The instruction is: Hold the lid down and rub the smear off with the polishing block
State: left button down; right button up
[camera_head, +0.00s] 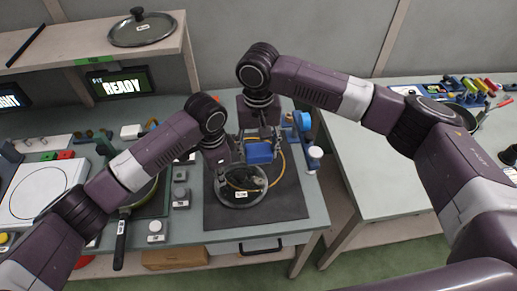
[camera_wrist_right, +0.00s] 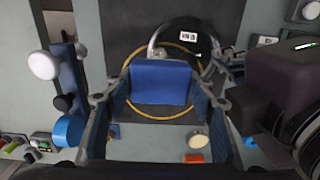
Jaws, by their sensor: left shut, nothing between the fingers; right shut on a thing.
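The round glass lid (camera_head: 240,199) with a pale rim and a white label lies on the dark mat (camera_head: 285,205). It also shows partly in the right wrist view (camera_wrist_right: 197,50), with its near side hidden by the block. My left gripper (camera_head: 222,176) is shut and empty, with its tips at the lid's far left part; contact is hard to tell. My right gripper (camera_head: 260,147) is shut on the blue polishing block (camera_head: 259,154), at the lid's far right edge. The block also fills the middle of the right wrist view (camera_wrist_right: 160,82). I cannot make out the smear.
A thin orange loop (camera_head: 283,172) lies around the block and lid area. A white-topped cylinder (camera_head: 315,153) stands right of the mat. A pan with a black handle (camera_head: 120,243) lies left. Another lid (camera_head: 142,30) rests on the shelf. The mat's front right is clear.

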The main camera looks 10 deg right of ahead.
aim_at(223, 190)
pick_arm(q)
jog(key=shift+f, duration=1.8)
